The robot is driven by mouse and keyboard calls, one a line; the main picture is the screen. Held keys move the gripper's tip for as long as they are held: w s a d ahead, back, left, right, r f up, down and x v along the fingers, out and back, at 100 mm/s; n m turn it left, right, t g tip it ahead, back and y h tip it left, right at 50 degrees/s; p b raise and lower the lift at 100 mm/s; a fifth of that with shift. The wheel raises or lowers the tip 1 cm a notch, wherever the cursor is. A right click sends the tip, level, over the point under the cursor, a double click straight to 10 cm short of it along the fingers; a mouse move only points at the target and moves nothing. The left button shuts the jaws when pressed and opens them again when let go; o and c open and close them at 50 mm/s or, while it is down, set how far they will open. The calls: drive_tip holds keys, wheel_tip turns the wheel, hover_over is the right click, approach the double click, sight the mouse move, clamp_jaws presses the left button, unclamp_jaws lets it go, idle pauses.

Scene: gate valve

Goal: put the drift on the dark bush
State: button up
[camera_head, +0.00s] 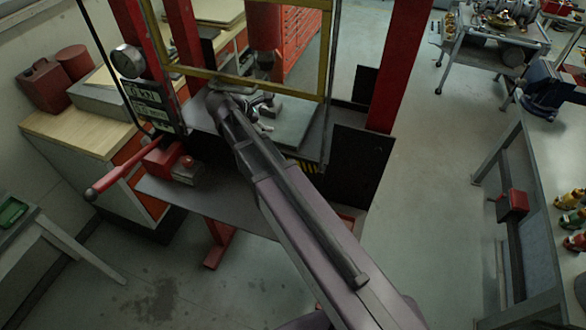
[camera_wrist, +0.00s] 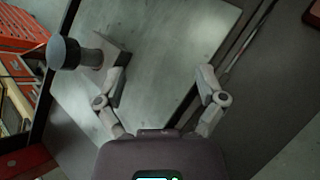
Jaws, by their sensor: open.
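My gripper (camera_head: 266,113) is over the grey plate (camera_head: 296,128) inside the press, at the end of my arm. In the wrist view my gripper (camera_wrist: 162,78) has its two fingers wide apart, with only the bare plate (camera_wrist: 165,45) showing between them. A dark round-headed grey piece (camera_wrist: 65,53) with a blocky grey part shows just beyond and left of the left finger, outside the gap. I cannot tell whether this piece is the drift, the bush or part of the press. No drift or dark bush can be made out for certain in the head view; my arm hides part of the plate.
The press has red posts (camera_head: 400,65), a yellow guard frame (camera_head: 325,50) and a round gauge (camera_head: 127,61). A red-handled pump (camera_head: 165,160) is at its left. A wooden-topped bench (camera_head: 75,130) stands behind left. The floor at right (camera_head: 430,200) is open.

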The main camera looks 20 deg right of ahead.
drive_tip(key=s+d+f+m+y, duration=0.1)
drive_tip(key=s+m, duration=0.1)
drive_tip(key=s+d+f+m+g+y, duration=0.1)
drive_tip(key=s+m, duration=0.1)
drive_tip(key=s, duration=0.1)
drive_tip(key=s+d+f+m+g+y, duration=0.1)
drive_tip(key=s+f+m, duration=0.1)
drive_tip(key=s+m, duration=0.1)
drive_tip(key=shift+d+y, duration=0.3)
drive_tip(key=s+f+m+g+y, duration=0.1)
drive_tip(key=s+f+m+y, duration=0.1)
drive_tip(key=s+m+y, duration=0.3)
drive_tip(key=s+m, duration=0.4)
drive_tip(key=shift+s, duration=0.3)
drive_tip(key=shift+o, duration=0.3)
drive_tip(key=shift+f, duration=0.1)
idle(0.7)
